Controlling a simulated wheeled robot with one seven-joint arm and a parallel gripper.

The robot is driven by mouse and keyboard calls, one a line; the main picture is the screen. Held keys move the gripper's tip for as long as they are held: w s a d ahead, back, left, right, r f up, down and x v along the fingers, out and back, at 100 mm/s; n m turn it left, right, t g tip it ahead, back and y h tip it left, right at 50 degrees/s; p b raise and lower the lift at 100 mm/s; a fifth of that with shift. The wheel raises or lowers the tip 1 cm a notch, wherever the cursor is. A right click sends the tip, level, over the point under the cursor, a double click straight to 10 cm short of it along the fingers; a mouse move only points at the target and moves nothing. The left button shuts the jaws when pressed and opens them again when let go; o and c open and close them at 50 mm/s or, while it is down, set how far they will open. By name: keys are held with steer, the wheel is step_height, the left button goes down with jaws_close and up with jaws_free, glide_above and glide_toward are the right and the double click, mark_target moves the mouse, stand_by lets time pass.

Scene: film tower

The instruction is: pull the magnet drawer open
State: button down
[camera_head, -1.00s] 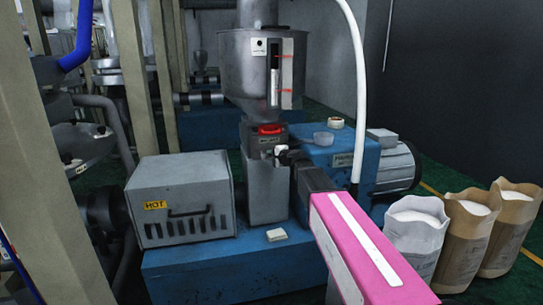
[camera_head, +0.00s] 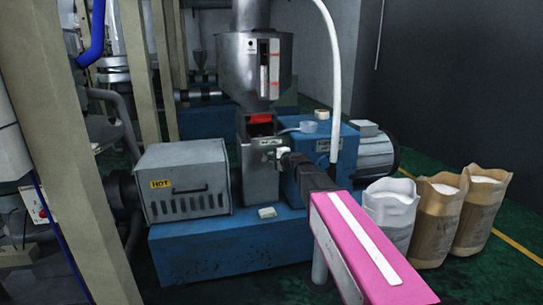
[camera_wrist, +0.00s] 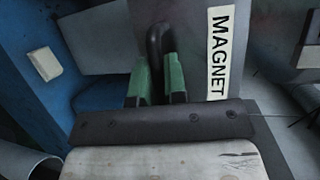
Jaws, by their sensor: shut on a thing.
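The magnet drawer (camera_head: 270,143) is a grey metal front with a small label, set in the column under the steel hopper (camera_head: 252,70). It stands out from the column, and a dark opening with a red part inside (camera_head: 260,119) shows above and behind it. In the wrist view the drawer face (camera_wrist: 190,30) carries a "MAGNET" label (camera_wrist: 218,55). My gripper (camera_wrist: 160,85) has green fingertips closed on both sides of the dark handle (camera_wrist: 160,42). The head view shows my gripper (camera_head: 279,154) at the drawer front, with its grip partly hidden.
A grey "HOT" box (camera_head: 185,180) stands left of the column on the blue base (camera_head: 235,245). A clear cup (camera_head: 308,127) and a roll (camera_head: 322,114) sit on the blue housing. Open sacks (camera_head: 432,220) stand at the right. A beige post (camera_head: 65,150) is at left.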

steer(key=s, duration=0.1)
steer(key=s+d, duration=0.1)
steer(key=s, duration=0.3)
steer(key=shift+s+d, duration=0.2)
steer(key=shift+d, duration=0.1)
steer(key=c, duration=1.2)
jaws_free()
steer(key=shift+d, duration=0.1)
steer(key=v, duration=1)
steer(key=shift+s+d, duration=0.15)
steer(key=shift+s, duration=0.1)
